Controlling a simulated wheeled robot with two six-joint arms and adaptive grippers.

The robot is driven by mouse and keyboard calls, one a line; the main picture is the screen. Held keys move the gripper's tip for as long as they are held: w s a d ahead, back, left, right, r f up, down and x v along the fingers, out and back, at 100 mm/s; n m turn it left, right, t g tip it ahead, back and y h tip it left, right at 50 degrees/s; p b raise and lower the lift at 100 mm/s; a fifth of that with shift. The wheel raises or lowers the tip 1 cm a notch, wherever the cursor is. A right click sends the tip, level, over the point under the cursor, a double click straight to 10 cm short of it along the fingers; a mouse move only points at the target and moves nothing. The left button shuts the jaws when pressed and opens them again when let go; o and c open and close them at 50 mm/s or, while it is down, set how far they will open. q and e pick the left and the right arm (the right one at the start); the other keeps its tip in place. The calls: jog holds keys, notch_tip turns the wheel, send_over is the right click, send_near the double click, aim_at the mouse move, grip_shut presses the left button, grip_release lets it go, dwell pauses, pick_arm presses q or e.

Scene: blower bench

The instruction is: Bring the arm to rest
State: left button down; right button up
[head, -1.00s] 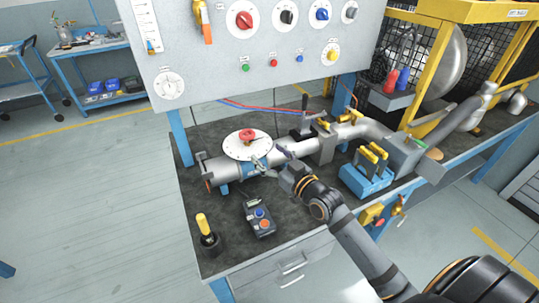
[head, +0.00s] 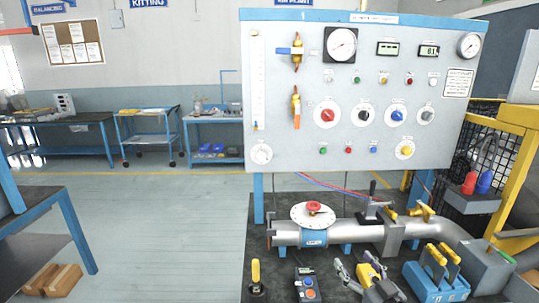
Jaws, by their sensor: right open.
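My right gripper (head: 352,272) shows at the bottom edge of the head view, right of centre. Its grey fingers are apart, with nothing seen between them. It is in front of the pipe (head: 350,233) on the dark bench top, between the small button box (head: 306,284) and the blue block with yellow levers (head: 436,282). Most of my right arm is below the picture. My left gripper is not in view.
The control panel (head: 340,150) with gauges and knobs stands behind the bench. A dial plate with a red knob (head: 314,208) sits on the pipe. A yellow-handled tool (head: 256,275) stands at the left. A yellow cage frame (head: 520,170) is at the right.

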jog(key=s+a+f+g+h, duration=0.2)
jog(key=s+f+g, duration=0.4)
jog(key=f, duration=0.4)
jog(key=s+d+f+m+g+h, duration=0.15)
jog(key=s+f+g, duration=0.25)
jog(key=s, duration=0.5)
jog(key=s+d+f+g+h, duration=0.2)
jog(key=s+f+g, duration=0.15)
jog(key=s, duration=0.55)
jog(key=s+d+f+g+p, duration=0.1)
jog(key=s+d+f, duration=0.15)
jog(key=f, duration=1.15)
jog(key=s+d+f+g+p, duration=0.1)
jog(key=s+f, duration=0.2)
jog(key=f, duration=1.1)
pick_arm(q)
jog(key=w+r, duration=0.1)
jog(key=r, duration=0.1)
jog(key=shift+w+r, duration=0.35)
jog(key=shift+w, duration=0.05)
pick_arm(e)
jog(key=s+f, duration=1.3)
jog(key=s, duration=0.3)
jog(key=shift+s+d+m+g, duration=0.25)
jog(key=shift+d+m+g, duration=0.1)
jog(key=shift+m, duration=0.1)
